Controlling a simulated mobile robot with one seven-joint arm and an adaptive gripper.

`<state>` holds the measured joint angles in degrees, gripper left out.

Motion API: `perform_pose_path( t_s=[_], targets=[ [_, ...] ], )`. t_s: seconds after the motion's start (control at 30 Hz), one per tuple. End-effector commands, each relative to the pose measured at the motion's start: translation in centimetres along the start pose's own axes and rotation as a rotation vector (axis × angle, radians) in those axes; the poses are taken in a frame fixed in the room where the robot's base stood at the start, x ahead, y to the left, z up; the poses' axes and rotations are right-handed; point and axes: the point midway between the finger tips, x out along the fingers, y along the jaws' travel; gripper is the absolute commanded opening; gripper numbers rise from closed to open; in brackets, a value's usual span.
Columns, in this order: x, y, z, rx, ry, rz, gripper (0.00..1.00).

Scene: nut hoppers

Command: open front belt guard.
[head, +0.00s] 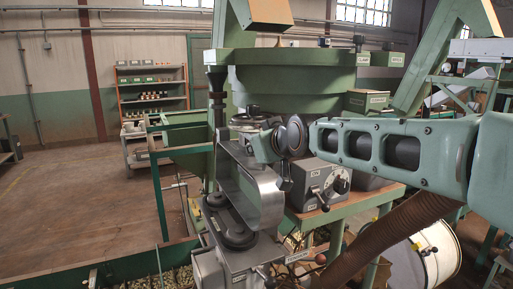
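The front belt guard (262,200) looks like a shiny curved metal cover on the machine's front, left of centre. A dark pulley (230,232) sits exposed below and left of it, and a round metal wheel (250,119) sits above it. My arm reaches in from the right, and my gripper (268,150) is at the guard's upper edge. The gripper overlaps the guard in the picture. I cannot tell whether it touches the guard, and its fingers are too small and hidden to read.
A grey control box (322,182) with a dark lever stands just right of the guard. A green hopper (295,80) rises behind. A green rail (158,190) stands at left. A flexible brown hose (385,235) and a white drum (425,258) are at lower right. The floor at left is clear.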

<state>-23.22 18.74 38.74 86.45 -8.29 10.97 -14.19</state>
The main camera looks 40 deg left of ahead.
Motion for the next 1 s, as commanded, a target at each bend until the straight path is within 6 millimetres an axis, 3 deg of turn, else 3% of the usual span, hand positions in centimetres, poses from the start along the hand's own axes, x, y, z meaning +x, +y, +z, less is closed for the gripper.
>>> perform_pose_path(
  t_s=[0.13,0.2,0.33,0.73,1.0],
  targets=[
    [0.1,-0.2,0.6,0.001,-0.012,-0.005,0.0],
    [0.2,-0.2,0.6,0.001,-0.013,-0.005,0.12],
    [0.1,-0.2,0.5,0.0,-0.009,-0.004,0.24],
    [-0.2,0.0,0.1,0.0,-0.003,-0.001,0.24],
    [-2.2,0.1,0.2,0.0,-0.004,0.002,0.24]
  ],
)
